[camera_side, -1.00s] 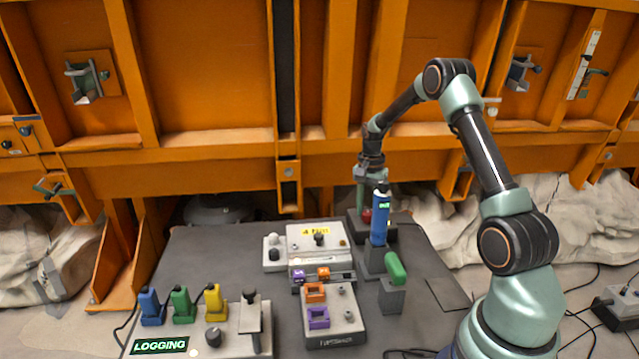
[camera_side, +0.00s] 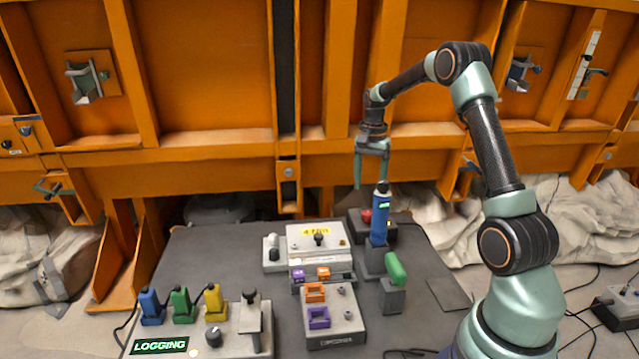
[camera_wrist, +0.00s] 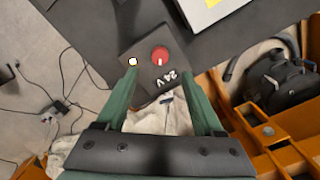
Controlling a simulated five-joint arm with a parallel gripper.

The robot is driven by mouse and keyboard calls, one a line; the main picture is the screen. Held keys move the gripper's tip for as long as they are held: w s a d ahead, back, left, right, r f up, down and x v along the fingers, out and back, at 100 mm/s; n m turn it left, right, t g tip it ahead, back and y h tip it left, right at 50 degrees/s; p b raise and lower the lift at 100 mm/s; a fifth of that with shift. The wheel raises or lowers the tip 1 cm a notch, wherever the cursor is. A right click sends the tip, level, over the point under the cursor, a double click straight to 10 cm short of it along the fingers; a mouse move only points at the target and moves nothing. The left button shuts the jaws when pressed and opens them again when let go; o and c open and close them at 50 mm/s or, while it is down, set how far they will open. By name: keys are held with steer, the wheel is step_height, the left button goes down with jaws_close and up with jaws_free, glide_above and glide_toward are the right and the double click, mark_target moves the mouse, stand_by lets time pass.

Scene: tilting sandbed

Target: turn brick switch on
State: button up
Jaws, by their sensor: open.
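The brick is a dark grey box labelled 24 V (camera_wrist: 145,50) with a round red switch knob (camera_wrist: 160,57) and a small bright white lamp (camera_wrist: 132,62) on top. A short pale mark shows on the knob. In the side view the box (camera_side: 391,232) stands at the table's back right, partly behind a blue upright device, and a bit of the red knob (camera_side: 367,215) shows. My gripper (camera_side: 373,184) is open and empty above the box, apart from the knob. In the wrist view its green fingers (camera_wrist: 157,72) point toward the knob from either side.
A blue device (camera_side: 380,220) with a lit display stands close in front of the box. A green handle (camera_side: 396,268) is nearer. A grey console (camera_side: 318,240), a purple and orange block unit, and blue, green and yellow plugs are left. An orange steel wall rises behind.

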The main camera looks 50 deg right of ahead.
steer(key=shift+r, duration=2.2)
steer(key=s+a+r+n+t+h, duration=0.1)
steer(key=a+r+n, duration=0.3)
steer(key=a, duration=0.4)
steer(key=s+a+r+n+t, duration=0.1)
steer(key=a+r+n, duration=0.25)
steer(key=a, duration=0.35)
steer(key=s+a+n+t, duration=0.1)
steer(key=s+a+n, duration=0.3)
steer(key=a, duration=0.3)
steer(key=s+a+f+n+t+y, duration=0.1)
steer(key=s+a+n+t, duration=0.1)
steer(key=s+a+n, duration=0.2)
steer(key=shift+s+a+n+t, duration=0.35)
steer(key=shift+a+n, duration=0.2)
steer(key=shift+a, duration=1.15)
